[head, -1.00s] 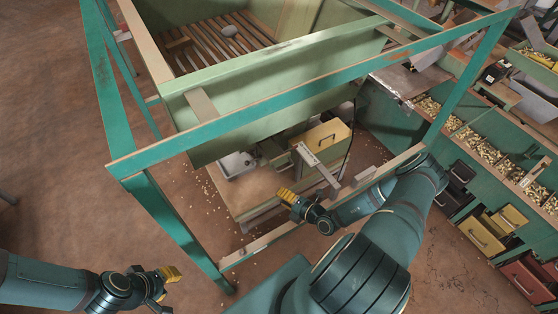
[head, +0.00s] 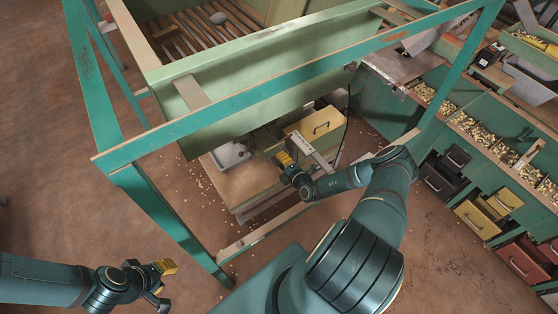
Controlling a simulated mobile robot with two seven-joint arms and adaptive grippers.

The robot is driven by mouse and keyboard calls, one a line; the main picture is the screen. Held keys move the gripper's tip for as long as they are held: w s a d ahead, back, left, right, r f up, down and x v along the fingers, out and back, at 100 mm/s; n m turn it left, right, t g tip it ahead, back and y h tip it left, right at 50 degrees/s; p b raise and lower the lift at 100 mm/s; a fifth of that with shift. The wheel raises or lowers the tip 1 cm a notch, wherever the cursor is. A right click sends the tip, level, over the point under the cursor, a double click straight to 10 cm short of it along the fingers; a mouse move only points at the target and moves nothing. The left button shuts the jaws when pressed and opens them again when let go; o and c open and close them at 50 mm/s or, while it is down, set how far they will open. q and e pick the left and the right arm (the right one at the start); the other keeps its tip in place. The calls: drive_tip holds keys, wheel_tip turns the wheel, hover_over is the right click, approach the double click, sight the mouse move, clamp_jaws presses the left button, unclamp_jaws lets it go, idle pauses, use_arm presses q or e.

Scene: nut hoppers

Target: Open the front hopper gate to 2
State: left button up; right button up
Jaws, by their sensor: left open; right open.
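The front hopper (head: 240,104) is a pale green wooden box held in a teal frame (head: 290,82). Its gate seems to be the grey metal slide or lever (head: 312,150) below the box, beside a yellow drawer box (head: 322,122); any scale marks are too small to read. My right gripper (head: 285,160) has yellow fingertips and is open, close beside the left of the grey metal part. I cannot tell whether they touch. My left gripper (head: 168,283) is open and empty over the floor at the lower left.
A grey tray (head: 231,154) stands on a wooden bench under the hopper. A teal frame leg (head: 172,222) and a low rail (head: 262,231) border the work space. Bins of nuts (head: 480,134) and coloured drawers (head: 484,216) line the right side.

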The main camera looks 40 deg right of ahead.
drive_tip(key=shift+x, duration=1)
clamp_jaws()
drive_tip(key=v, duration=0.2)
drive_tip(key=f+p+v, duration=0.1)
drive_tip(key=v, duration=0.2)
drive_tip(key=shift+s, duration=0.15)
unclamp_jaws()
